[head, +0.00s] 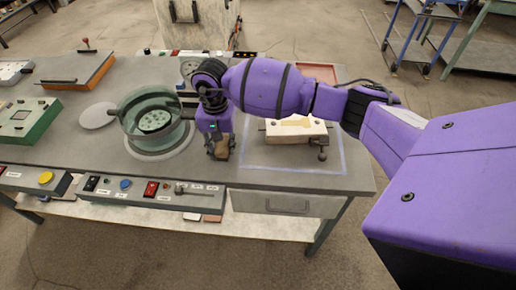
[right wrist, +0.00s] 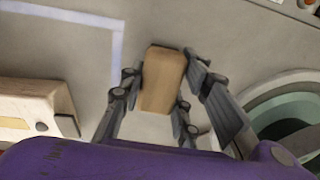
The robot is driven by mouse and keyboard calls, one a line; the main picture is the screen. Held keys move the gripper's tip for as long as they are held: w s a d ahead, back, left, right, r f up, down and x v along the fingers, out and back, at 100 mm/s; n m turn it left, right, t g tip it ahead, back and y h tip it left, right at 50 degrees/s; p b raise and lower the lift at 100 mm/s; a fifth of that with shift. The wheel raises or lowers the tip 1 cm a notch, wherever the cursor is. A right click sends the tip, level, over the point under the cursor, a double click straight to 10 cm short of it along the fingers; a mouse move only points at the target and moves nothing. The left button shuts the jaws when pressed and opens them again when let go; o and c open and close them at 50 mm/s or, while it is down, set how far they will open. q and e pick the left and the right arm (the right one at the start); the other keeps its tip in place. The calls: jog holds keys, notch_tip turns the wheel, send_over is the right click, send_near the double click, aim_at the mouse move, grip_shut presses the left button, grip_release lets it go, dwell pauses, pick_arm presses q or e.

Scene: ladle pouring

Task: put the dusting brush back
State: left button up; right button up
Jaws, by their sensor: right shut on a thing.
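My right gripper (head: 218,146) is over the grey table, between the green pot and the mould box. It is shut on a tan wooden piece (head: 222,147), which looks like the dusting brush; no bristles show. In the right wrist view the brush (right wrist: 163,80) sits between the fingers (right wrist: 160,98), with its flat wooden end facing up the picture. I cannot tell whether it touches the table. My left gripper is not in view.
A pale mould box (head: 296,131) with a clamp stands inside a light outlined square (head: 295,169) at right. A green pot (head: 156,118) stands at left. Control panels with buttons (head: 150,192) line the front edge. Bare tabletop lies inside the outline's front part.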

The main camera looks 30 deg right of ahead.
aim_at(222, 143)
jog(key=shift+w, duration=0.1)
jog(key=shift+f, duration=0.1)
jog(key=o, duration=1)
notch_tip(222, 143, up, 12)
jog(key=shift+r, duration=0.25)
